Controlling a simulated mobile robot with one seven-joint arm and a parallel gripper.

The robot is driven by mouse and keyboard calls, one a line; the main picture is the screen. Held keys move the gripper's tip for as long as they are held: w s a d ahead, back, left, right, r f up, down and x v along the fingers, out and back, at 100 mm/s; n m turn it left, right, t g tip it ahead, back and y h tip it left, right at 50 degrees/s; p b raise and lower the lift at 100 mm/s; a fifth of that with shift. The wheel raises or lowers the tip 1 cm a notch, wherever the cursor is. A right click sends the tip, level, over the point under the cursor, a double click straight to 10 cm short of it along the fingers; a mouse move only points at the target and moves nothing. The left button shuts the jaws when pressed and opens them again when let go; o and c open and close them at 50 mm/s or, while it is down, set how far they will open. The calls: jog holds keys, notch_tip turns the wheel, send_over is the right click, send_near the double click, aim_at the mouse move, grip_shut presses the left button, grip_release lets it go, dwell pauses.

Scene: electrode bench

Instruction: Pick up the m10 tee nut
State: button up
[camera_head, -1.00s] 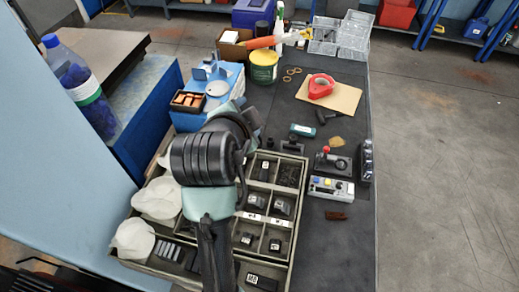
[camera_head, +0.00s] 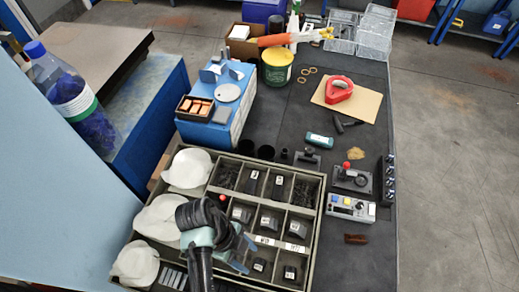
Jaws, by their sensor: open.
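The divided tray (camera_head: 322,222) holds several dark metal pieces with small white labels in its compartments. One dark piece (camera_head: 268,222) lies in a middle compartment above a white label strip, and another dark piece (camera_head: 298,228) lies in the compartment to its right. Two smaller labelled pieces lie in the front compartments, one at the left (camera_head: 259,266) and one at the right (camera_head: 290,272). The lettering is too small to tell surely which is the m10 tee nut. My gripper (camera_head: 246,254) is open, low over the tray's middle-left compartments, beside these pieces. My arm hides part of the tray.
White rounded pads (camera_head: 187,168) fill the tray's left side. A blue box (camera_head: 215,105) stands behind it. A control box (camera_head: 351,208), a red-knobbed device (camera_head: 352,179) and a brown piece (camera_head: 356,239) lie to the right. Dark bench top is clear at the front right.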

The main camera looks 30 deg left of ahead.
aim_at(259, 264)
jog(key=shift+w+p+x, duration=0.1)
jog(key=shift+p+x, duration=0.1)
jog(key=shift+x, duration=1.3)
jog(key=shift+w+p+x, duration=0.15)
jog(key=shift+p+x, duration=0.05)
jog(key=shift+x, duration=1.3)
jog(key=shift+d+r, duration=0.1)
jog(key=shift+c, duration=0.3)
grip_shut()
